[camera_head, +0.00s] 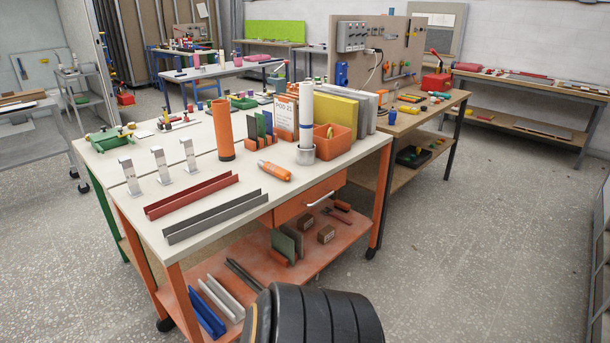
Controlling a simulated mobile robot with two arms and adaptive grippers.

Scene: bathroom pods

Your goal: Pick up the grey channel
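A dark grey channel (216,217) lies along the front edge of the white worktop (225,184) of an orange-legged bench. It is empty and lies flat, slanting up to the right. A red channel (192,195) lies just behind it, nearly parallel and apart from it. Neither of my grippers is in view, and nothing touches the grey channel.
An orange tube (222,130) stands behind the channels, and an orange-handled tool (274,171) lies to their right. The lower shelf holds blue (206,311) and pale channels (224,298). Floor (470,250) at the right is clear.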

